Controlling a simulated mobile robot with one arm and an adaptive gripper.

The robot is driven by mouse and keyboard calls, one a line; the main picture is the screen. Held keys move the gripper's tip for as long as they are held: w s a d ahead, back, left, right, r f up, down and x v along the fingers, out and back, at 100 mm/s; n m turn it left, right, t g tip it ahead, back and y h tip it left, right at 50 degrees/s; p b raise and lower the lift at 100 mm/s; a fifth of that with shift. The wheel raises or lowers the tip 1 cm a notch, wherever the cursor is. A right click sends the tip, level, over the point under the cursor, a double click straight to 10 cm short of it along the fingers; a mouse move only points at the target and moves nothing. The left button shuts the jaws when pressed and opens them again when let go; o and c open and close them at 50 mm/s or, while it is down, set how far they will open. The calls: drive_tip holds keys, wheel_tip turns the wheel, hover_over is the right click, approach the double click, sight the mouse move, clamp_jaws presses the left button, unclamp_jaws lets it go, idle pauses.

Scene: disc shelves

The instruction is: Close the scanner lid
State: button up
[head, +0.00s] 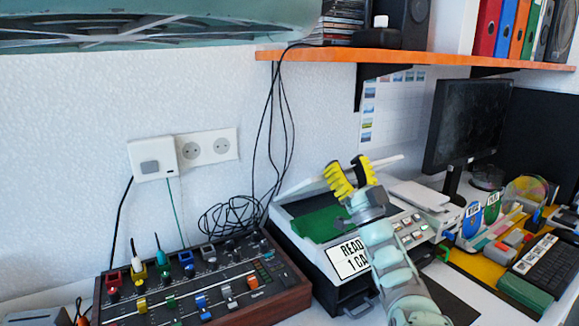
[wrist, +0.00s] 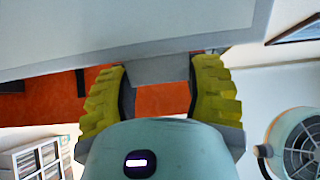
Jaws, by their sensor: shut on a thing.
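The scanner (head: 283,226) is a grey-white box on the desk with a green surface inside and a "READ 1 CA…" label on its front. Its lid (head: 388,162) is raised, seen almost edge-on as a thin pale strip above the box. My gripper (head: 350,171), with yellow ribbed fingers, is at the lid's edge. In the wrist view the lid (wrist: 120,30) fills the top as a broad pale panel. There my gripper (wrist: 159,85) has a grey tab of the lid (wrist: 160,70) between its fingers and is shut on it. My arm hides part of the scanner's right side.
A control panel with knobs and sliders (head: 205,285) stands left of the scanner. Black cables (head: 235,215) hang behind. An orange shelf (head: 420,57) runs above. A monitor (head: 465,122), a keyboard (head: 540,266) and small items crowd the right.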

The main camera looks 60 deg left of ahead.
drive_tip(key=o, duration=1.3)
drive_tip(key=shift+f, duration=0.1)
drive_tip(key=d, duration=0.8)
drive_tip(key=s+d, duration=0.1)
drive_tip(key=d, duration=0.4)
drive_tip(key=shift+f, duration=0.3)
drive_tip(key=shift+c, duration=0.2)
